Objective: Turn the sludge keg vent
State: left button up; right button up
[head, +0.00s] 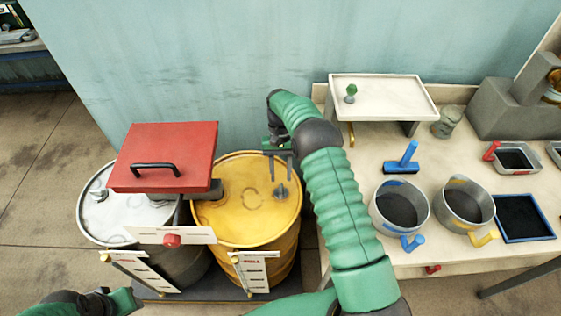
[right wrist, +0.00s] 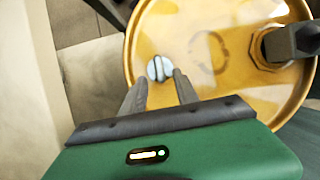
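A yellow keg (head: 231,205) stands on a dark base left of the workbench. A small grey vent knob (head: 281,192) sits on its lid near the right edge; it also shows as a pale slotted knob (right wrist: 159,69) in the right wrist view. My right gripper (head: 280,170) is above the lid, fingers pointing down at the knob. In the right wrist view, its fingers (right wrist: 162,80) are apart with the knob just past their tips; contact cannot be told. A silver-topped keg (head: 105,222) stands to the left. My left gripper (head: 124,300) is partly cut off at the lower left.
A red box with a black handle (head: 166,150) overhangs both kegs. Gauge cards (head: 250,271) stand in front. The workbench (head: 345,200) at right holds pots (head: 401,207), a blue tool (head: 403,160) and a raised white tray (head: 385,97). A large fitting (right wrist: 285,45) stands on the yellow lid.

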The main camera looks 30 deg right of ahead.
jog(key=v, duration=0.7)
jog(key=shift+w+r, duration=0.1)
jog(key=shift+r, duration=0.05)
jog(key=s+a+r+n+t+h+p, duration=0.25)
jog(key=s+a+r+t, duration=0.2)
jog(key=s+a, duration=0.35)
jog(key=s+a+n+t, duration=0.2)
jog(key=s+a, duration=0.4)
jog(key=s, duration=0.7)
jog(key=shift+a+r+n, duration=0.15)
jog(key=shift+r+n, duration=0.15)
jog(key=shift+n, duration=0.55)
